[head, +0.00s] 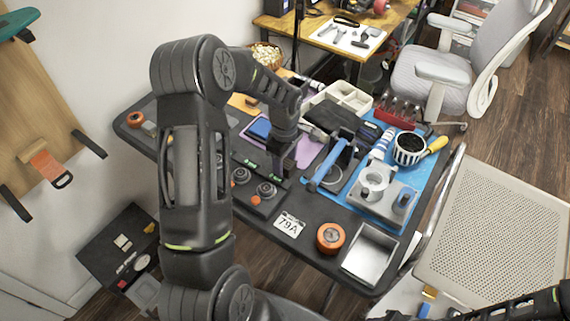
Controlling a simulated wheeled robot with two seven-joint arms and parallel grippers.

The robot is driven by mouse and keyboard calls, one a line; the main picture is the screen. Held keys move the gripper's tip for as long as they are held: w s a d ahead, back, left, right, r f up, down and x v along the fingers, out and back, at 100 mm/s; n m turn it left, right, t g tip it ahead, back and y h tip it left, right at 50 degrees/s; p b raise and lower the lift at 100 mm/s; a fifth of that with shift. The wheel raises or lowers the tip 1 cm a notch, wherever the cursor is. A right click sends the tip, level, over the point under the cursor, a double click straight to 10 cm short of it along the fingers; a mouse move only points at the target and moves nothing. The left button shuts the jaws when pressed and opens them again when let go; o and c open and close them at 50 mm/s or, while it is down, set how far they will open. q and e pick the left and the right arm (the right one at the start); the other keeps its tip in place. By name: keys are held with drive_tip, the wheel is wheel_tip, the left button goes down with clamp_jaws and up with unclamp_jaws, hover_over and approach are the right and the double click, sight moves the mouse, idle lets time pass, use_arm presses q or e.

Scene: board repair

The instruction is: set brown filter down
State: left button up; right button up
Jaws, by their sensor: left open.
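My left gripper (279,168) points down over the dark table (290,262), beside the purple mat (308,150). It is open, and I see nothing held in it. I cannot make out a brown filter with certainty; my left arm and gripper hide part of the table.
A blue mat (427,174) on the right holds a metal fixture (374,186), a striped cup (408,148) and a blue-handled tool (328,166). A metal tray (370,254) lies at the front right. Dark round parts (266,190) sit near the gripper. A red rack (398,112) stands behind.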

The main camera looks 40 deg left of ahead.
sight(285, 161)
idle(0.5)
use_arm(q)
clamp_jaws()
idle(0.3)
drive_tip(key=shift+r, duration=0.1)
wheel_tip(285, 161, up, 10)
drive_tip(key=shift+f+b, duration=0.1)
drive_tip(key=shift+b, duration=0.6)
